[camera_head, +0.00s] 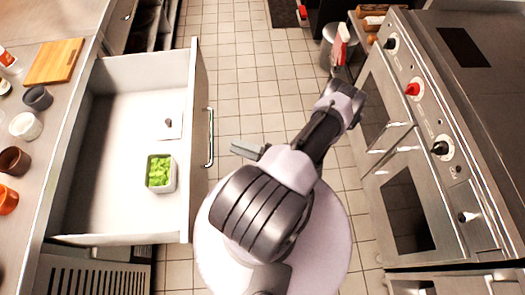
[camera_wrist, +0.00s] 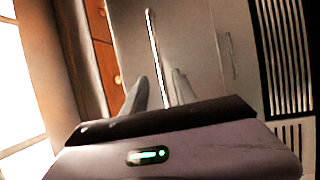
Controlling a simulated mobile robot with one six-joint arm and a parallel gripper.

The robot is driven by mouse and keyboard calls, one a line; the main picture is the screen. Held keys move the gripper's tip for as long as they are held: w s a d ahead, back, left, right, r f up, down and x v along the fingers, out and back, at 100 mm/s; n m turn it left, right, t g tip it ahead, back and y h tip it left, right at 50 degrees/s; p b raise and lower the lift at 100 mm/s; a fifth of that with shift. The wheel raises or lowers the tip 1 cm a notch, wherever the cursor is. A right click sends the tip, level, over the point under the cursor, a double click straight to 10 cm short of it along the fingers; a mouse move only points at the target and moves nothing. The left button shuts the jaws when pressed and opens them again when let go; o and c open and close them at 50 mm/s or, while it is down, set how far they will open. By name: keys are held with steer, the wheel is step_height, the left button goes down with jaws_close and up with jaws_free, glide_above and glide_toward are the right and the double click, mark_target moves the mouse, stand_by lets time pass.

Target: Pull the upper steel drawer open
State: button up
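The upper steel drawer (camera_head: 197,90) stands pulled out on the left in the head view, its pale interior open to view. A white tub of green pieces (camera_head: 160,172) and a small white item with a dark spot (camera_head: 170,125) lie inside. Its bar handle (camera_head: 210,138) is on the drawer's front face. My gripper (camera_head: 236,148) is just right of the handle, with a gap visible between them; the arm hides part of it. In the wrist view, my gripper's two fingers (camera_wrist: 160,92) are spread, with a long bright bar (camera_wrist: 155,45) running down between them.
A counter with a cutting board (camera_head: 55,62), a white cup (camera_head: 25,125) and an orange cup (camera_head: 8,200) lies left of the drawer. An oven (camera_head: 430,150) with knobs stands on the right. Tiled floor (camera_head: 235,60) is clear between them.

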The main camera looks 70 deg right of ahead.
steer(key=s+f, duration=0.1)
steer(key=s, duration=0.8)
steer(key=shift+f, duration=0.3)
